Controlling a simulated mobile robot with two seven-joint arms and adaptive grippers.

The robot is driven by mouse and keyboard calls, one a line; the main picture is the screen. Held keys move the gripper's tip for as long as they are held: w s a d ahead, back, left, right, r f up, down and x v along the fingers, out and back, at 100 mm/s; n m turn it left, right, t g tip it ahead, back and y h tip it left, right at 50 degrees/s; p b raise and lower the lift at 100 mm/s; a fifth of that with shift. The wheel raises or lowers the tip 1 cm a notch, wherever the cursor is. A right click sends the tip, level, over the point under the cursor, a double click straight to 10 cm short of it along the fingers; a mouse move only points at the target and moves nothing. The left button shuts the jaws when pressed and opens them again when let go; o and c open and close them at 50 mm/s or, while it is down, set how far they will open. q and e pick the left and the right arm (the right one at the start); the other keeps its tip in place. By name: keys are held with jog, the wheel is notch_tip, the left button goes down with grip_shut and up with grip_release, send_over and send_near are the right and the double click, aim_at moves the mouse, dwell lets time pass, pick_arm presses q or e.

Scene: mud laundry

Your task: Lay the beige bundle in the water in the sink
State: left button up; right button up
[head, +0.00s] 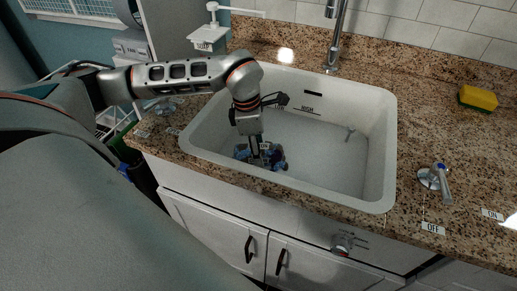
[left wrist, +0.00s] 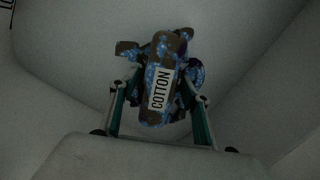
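The bundle (head: 277,157) lies low in the sink (head: 388,160), near its front wall at the left. It looks brown with blue patches rather than plain beige. In the left wrist view the bundle (left wrist: 162,58) carries a white label reading COTTON. My left gripper (head: 256,154) points down at it inside the sink. In the left wrist view the left gripper's fingers (left wrist: 158,95) stand apart on either side of the bundle; whether both touch it is unclear. I cannot make out a water surface. My right gripper is not in view.
A chrome tap (head: 334,45) stands behind the sink. A yellow sponge (head: 478,98) sits on the right counter, and a lever (head: 436,178) with ON and OFF labels is at the front right. A white soap pump (head: 209,38) stands at the back left. The sink's right half is mostly clear.

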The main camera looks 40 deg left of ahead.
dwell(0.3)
pick_arm(q)
jog(key=r, duration=0.3)
jog(key=r+p, duration=0.1)
jog(key=r, duration=0.3)
jog(key=a+r, duration=0.1)
jog(key=r, duration=0.3)
jog(key=shift+s+a+p, duration=0.1)
jog(key=shift+s+p, duration=0.2)
jog(key=shift+s, duration=0.1)
jog(key=shift+s+a+r, duration=0.1)
jog(key=shift+s+r, duration=0.05)
jog(key=shift+r, duration=0.45)
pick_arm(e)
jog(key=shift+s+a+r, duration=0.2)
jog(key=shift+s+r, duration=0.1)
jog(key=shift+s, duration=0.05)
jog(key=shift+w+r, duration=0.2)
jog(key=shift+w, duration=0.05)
